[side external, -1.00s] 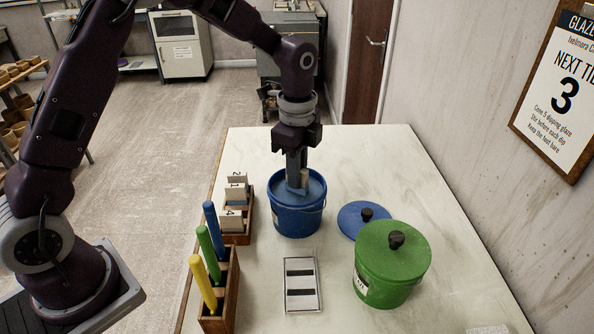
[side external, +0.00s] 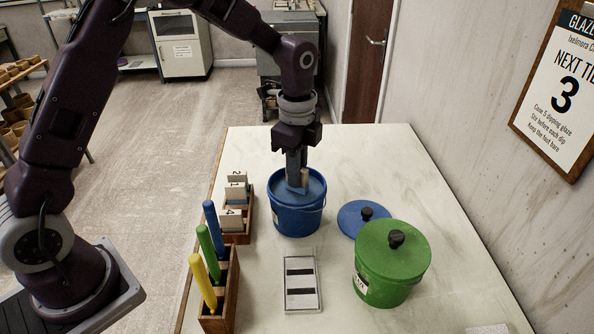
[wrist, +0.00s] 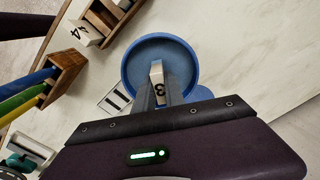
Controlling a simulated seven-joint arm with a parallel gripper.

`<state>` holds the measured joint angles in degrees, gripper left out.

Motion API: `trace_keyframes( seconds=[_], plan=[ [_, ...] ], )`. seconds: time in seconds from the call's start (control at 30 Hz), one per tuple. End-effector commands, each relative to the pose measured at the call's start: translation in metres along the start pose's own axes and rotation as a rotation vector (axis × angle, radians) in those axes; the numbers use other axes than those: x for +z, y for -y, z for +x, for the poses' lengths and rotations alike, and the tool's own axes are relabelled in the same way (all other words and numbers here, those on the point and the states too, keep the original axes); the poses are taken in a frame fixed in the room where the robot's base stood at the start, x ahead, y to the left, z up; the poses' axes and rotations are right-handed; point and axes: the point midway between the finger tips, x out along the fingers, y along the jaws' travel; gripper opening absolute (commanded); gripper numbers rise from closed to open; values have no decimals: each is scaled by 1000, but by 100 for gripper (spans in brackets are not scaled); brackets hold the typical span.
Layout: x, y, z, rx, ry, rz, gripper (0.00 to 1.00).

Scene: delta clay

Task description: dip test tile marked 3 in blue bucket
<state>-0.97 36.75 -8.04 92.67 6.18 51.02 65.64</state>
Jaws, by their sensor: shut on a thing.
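My gripper (side external: 297,172) is shut on a pale tile marked 3 (wrist: 157,72) and points down over the open blue bucket (side external: 297,222). The tile also shows small at the fingertips in the side view (side external: 304,179). The bucket's round rim (wrist: 194,58) surrounds the tile in the wrist view, with blue glaze (wrist: 176,48) inside. The tile's lower end is at or close to the glaze; I cannot tell how deep it is.
The blue lid (side external: 351,220) lies right of the bucket, beside the closed green bucket (side external: 385,285). A wooden rack (side external: 245,205) holds tiles marked 2, 1 and 4. A wooden box (side external: 228,285) holds colored sticks. A small striped tray (side external: 301,284) lies in front.

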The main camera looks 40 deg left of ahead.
Motion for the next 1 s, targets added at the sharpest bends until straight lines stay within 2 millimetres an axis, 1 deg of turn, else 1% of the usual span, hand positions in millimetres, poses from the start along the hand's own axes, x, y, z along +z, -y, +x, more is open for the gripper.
trace_keyframes(
  seconds=[0.23,0.8,1.0],
  plan=[
    [0,0,-3,-2,-1,0,0],
    [0,0,-54,-1,-1,0,0],
    [0,0,-58,0,0,0,0]
  ],
)
